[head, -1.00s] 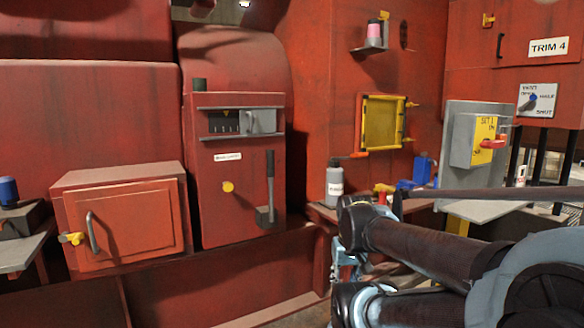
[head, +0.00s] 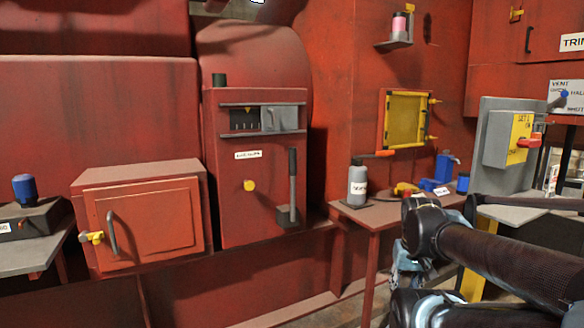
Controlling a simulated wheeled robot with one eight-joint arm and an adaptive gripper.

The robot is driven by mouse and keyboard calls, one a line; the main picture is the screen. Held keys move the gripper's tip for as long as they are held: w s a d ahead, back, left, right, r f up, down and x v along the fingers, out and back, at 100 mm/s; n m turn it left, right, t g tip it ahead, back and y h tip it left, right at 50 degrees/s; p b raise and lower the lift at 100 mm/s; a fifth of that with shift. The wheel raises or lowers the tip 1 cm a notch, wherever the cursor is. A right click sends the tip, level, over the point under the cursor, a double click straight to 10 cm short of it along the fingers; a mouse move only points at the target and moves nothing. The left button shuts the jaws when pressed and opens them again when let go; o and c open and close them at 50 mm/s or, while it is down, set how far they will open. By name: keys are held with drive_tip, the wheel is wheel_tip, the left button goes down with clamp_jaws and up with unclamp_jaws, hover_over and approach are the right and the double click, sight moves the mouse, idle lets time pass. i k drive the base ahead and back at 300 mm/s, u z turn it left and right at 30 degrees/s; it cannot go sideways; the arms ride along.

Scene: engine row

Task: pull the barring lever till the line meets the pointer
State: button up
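The barring lever (head: 292,177) is a dark-gripped bar standing upright from a grey bracket at the lower right front of a red cabinet (head: 225,205). Above it, a dark window (head: 244,120) with pale marks sits between two grey rails, with a grey sliding cover (head: 280,118) at its right. The line and the pointer are too small to tell apart. My arm reaches in from the lower right, well right of the lever and apart from it. My gripper's fingers cannot be made out.
A red table (head: 372,215) right of the cabinet bears a grey bottle (head: 357,184) and small coloured items. A red box with a handled door (head: 145,225) stands left of the cabinet. A yellow-framed panel (head: 406,119) and a grey switch box (head: 507,140) are further right.

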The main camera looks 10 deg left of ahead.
sight(292, 151)
drive_tip(key=k, duration=1)
drive_tip(key=u, duration=0.6)
drive_tip(key=i, duration=1)
